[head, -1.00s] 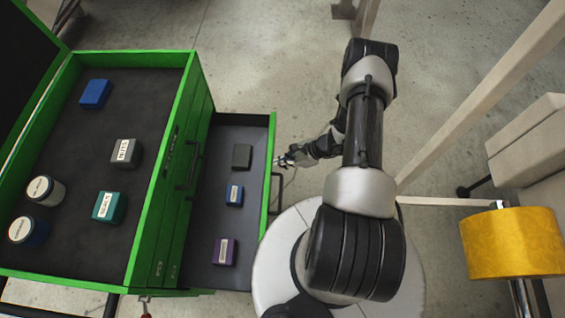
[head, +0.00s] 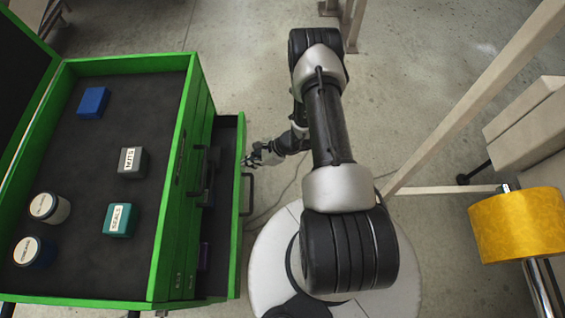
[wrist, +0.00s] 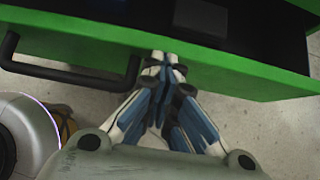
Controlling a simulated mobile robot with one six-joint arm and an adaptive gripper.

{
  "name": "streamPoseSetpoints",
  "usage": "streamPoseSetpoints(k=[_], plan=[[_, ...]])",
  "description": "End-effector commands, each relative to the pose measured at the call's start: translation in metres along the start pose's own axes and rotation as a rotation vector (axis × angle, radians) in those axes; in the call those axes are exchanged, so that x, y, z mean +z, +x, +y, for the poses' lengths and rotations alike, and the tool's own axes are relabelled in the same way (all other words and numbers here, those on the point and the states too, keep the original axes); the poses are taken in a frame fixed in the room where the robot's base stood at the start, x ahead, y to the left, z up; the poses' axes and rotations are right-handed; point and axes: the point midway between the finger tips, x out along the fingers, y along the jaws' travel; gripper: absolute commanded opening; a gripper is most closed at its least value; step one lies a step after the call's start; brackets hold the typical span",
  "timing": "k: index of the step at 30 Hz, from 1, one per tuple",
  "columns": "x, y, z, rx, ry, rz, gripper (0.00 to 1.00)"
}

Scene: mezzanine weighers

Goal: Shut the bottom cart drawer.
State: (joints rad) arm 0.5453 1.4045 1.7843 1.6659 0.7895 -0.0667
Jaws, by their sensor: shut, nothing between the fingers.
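The green cart (head: 180,200) stands at the left with its top open. Its bottom drawer (head: 239,190) sticks out a short way to the right, with a dark handle (head: 248,193) on its front. My gripper (head: 250,160) is shut and empty at the drawer front, just beyond the handle. In the wrist view my gripper's fingertips (wrist: 164,60) are together against or very near the green drawer front (wrist: 225,68); the drawer handle (wrist: 70,75) is to their left. The drawer's contents are mostly hidden under the cart body.
The cart's top holds a blue box (head: 93,102), a grey box (head: 132,162), a teal box (head: 120,219) and two round containers. A yellow roll (head: 520,225) and a beige post (head: 480,100) stand at the right.

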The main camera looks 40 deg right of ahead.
Motion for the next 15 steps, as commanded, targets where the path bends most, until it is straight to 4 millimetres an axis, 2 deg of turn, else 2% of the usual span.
streamPoseSetpoints(k=[1,6,15], plan=[[0.009,0.012,0.001,0.004,-0.005,0.001,0.0],[0.038,0.041,0.001,0.003,-0.005,0.0,0.0],[0.073,0.075,0.0,0.0,-0.002,0.001,0.0]])
